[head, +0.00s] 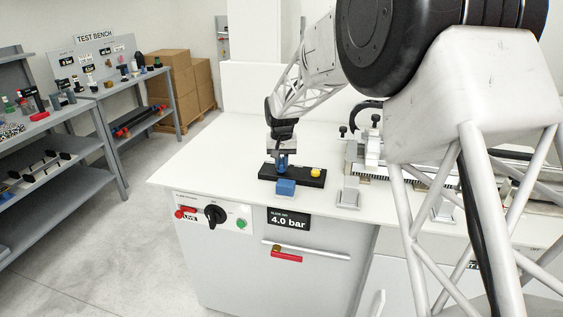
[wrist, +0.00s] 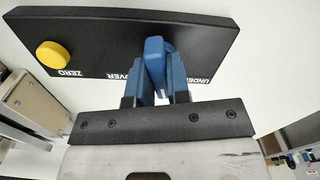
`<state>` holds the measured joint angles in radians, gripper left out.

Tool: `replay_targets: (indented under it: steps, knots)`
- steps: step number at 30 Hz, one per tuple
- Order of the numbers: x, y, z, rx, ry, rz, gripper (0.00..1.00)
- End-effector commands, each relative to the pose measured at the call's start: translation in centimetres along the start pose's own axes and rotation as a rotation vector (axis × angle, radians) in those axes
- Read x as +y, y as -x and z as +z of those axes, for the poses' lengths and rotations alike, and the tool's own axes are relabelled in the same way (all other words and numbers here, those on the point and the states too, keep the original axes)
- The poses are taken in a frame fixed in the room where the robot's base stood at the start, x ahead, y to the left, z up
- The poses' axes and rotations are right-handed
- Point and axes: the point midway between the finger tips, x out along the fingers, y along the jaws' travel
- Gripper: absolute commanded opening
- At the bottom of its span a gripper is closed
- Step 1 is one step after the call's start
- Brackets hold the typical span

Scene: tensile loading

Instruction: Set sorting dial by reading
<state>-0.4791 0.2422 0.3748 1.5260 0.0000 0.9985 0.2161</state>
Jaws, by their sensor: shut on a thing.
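The sorting dial is a black plate (head: 295,177) on the white bench top, and it fills the top of the wrist view (wrist: 100,45). Its blue knob (wrist: 153,50) stands between my fingers. My gripper (wrist: 154,92) is shut on this knob from above; in the head view my gripper (head: 282,155) covers most of it. Upside-down white labels read ZERO, OVER and UNDER, the last two partly hidden by the fingers. A round yellow button (wrist: 51,54) sits by ZERO, also seen in the head view (head: 316,172). The knob's exact setting is not clear.
A blue block (head: 286,187) lies just in front of the plate. A metal fixture (head: 350,180) stands to its right. The bench front has a 4.0 bar display (head: 288,220), a black rotary switch (head: 215,214) and a green button (head: 241,224). The bench top left of the plate is clear.

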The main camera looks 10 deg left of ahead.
Motion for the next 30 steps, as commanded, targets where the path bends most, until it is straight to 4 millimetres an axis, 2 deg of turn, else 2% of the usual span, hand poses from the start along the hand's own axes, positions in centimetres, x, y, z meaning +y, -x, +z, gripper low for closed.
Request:
replay_targets:
  steps: [30]
  knots:
    - [-0.01,0.06,-0.02,0.000,-0.943,0.000,0.00]
